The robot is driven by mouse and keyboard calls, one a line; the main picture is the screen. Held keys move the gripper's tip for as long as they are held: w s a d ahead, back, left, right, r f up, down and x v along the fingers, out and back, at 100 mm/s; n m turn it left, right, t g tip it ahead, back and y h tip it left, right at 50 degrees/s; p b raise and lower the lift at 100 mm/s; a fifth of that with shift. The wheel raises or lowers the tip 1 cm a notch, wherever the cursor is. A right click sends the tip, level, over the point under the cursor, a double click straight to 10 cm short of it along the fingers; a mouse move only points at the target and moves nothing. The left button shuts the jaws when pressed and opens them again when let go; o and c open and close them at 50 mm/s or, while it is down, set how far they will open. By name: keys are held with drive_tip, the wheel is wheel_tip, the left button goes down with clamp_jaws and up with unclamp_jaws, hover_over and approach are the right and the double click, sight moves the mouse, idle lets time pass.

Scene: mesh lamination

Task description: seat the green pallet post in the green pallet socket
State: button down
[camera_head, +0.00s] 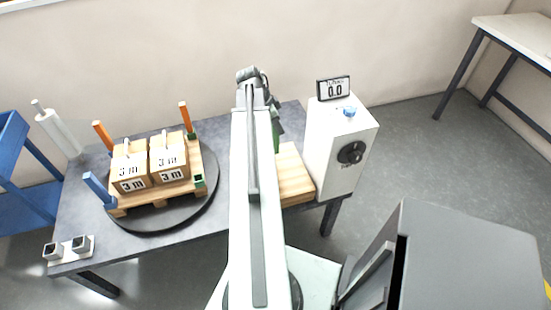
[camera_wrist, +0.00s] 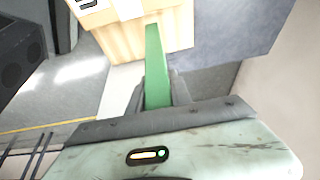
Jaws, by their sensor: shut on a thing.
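My gripper (camera_wrist: 158,92) is shut on the green post (camera_wrist: 155,60), which sticks out beyond the fingers in the wrist view. In the head view my arm hides most of the gripper, and a piece of the green post (camera_head: 276,139) shows just right of the arm. The green socket (camera_head: 200,187) is at the front right corner of the wooden pallet (camera_head: 158,199), left of my arm. No post stands in that socket. The post is apart from it, to the right and further back.
The pallet is on a dark turntable (camera_head: 150,222) and bears two cartons (camera_head: 130,168). A blue post (camera_head: 97,188) and two orange posts (camera_head: 184,116) stand at its other corners. Right of my arm are a wooden slab (camera_head: 293,175) and a white dial box (camera_head: 338,145).

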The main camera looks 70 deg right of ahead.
sight(278, 139)
wheel_tip(278, 139, down, 8)
drive_tip(key=b, duration=0.6)
drive_tip(key=shift+f+b, duration=0.2)
drive_tip(key=shift+b, duration=0.2)
drive_tip(key=shift+r, duration=0.2)
drive_tip(key=shift+f, duration=0.15)
drive_tip(key=c, duration=1.2)
unclamp_jaws()
drive_tip(key=shift+o, duration=0.2)
drive_tip(key=shift+r+p, duration=0.5)
drive_tip(key=shift+p, duration=0.05)
drive_tip(key=p+v, duration=1)
drive_tip(key=v, duration=0.1)
drive_tip(key=shift+r, duration=0.15)
